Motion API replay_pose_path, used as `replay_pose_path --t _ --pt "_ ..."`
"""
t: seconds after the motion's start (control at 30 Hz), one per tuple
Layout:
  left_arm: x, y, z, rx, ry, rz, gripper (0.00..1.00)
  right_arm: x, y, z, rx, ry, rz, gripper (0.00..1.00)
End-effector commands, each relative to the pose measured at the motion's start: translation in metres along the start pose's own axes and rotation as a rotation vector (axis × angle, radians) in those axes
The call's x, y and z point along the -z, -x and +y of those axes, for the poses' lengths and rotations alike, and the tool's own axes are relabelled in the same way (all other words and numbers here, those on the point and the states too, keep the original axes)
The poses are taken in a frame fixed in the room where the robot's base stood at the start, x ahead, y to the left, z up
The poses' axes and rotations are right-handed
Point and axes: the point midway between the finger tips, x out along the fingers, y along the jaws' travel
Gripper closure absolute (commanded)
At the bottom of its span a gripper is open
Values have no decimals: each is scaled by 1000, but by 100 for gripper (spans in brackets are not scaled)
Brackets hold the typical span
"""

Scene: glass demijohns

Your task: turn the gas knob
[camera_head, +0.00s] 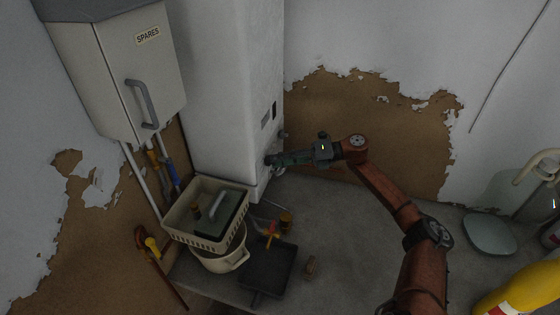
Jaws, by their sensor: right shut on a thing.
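The tall white boiler-like unit (222,70) stands against the back wall in the head view. My right gripper (276,160) reaches in from the right and is shut at the lower right side of this unit. A small dark knob (267,160) shows at its fingertips, and the gripper is shut on it; the fingers hide part of it. I cannot tell which way the knob is turned. Another small fitting (283,135) sticks out just above the gripper. My left gripper is not in view.
A grey cabinet marked SPARES (125,75) hangs at the left. Below it, a cream basket (178,223) sits over a cream pot (222,262). A dark tray (268,266) and small items lie on the grey counter (340,225).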

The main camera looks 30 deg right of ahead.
Motion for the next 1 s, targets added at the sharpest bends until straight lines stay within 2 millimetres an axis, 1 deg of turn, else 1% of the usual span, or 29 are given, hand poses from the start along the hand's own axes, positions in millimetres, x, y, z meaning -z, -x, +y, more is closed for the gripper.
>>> replay_pose_path --t 0.2,0.5,0.7,1.0 --pt "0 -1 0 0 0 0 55 -1 0 -2 -73 -176 -4 97" --pt "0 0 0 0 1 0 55 -1 0 -4 -145 -349 -5 97" --pt "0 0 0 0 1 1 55 -1 0 -4 -170 -412 -5 97" --pt "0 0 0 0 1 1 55 -1 0 -4 -182 -438 -5 97"
